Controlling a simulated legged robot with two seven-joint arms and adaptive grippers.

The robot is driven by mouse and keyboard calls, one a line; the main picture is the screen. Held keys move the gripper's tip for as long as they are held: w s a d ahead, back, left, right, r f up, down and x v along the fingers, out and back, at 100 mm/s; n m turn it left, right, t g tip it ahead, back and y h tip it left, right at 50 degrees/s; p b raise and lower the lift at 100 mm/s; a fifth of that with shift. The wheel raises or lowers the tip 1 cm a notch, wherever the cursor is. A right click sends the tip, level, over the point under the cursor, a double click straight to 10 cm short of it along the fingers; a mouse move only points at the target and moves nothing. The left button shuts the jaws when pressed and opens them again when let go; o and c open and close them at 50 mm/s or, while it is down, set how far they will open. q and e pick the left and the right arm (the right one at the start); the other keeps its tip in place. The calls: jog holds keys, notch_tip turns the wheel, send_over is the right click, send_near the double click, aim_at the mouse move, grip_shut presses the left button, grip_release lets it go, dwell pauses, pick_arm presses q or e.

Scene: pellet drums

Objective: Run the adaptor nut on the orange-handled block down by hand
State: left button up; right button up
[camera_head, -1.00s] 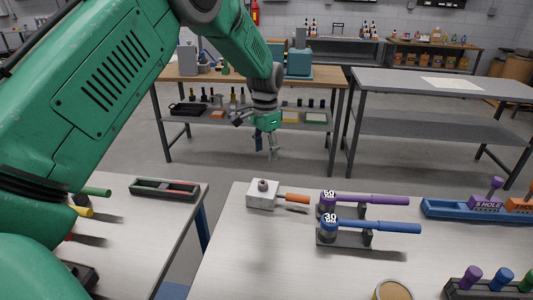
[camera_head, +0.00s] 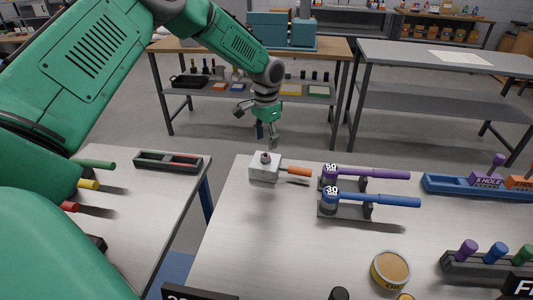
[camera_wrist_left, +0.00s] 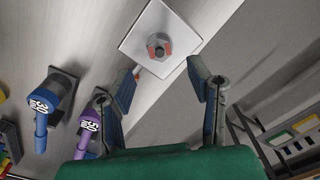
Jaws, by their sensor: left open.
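The white block (camera_head: 262,172) with the orange handle (camera_head: 295,171) sits on the near table close to its far left corner. A dark adaptor nut (camera_head: 265,156) stands on its top. My left gripper (camera_head: 272,141) hangs above and beyond the block, pointing down, open and empty. In the left wrist view the block (camera_wrist_left: 145,35) lies ahead of my open fingers (camera_wrist_left: 163,78). The nut (camera_wrist_left: 158,46) shows there as a grey hexagon with reddish patches beside it, apart from both fingers. The handle is mostly hidden there. My right gripper is not in view.
Purple-handled (camera_head: 375,173) and blue-handled (camera_head: 385,200) tools marked 50 and 30 rest on stands right of the block. A round tin (camera_head: 390,269) stands nearer. A side table (camera_head: 150,205) is at left, across a gap.

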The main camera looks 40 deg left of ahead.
aim_at(265, 155)
pick_arm(q)
notch_tip(265, 155, down, 6)
jog(key=shift+a+f+p, duration=0.15)
jog(key=shift+f+p, duration=0.05)
jog(key=shift+p, duration=0.1)
jog(key=shift+c, duration=0.5)
grip_shut()
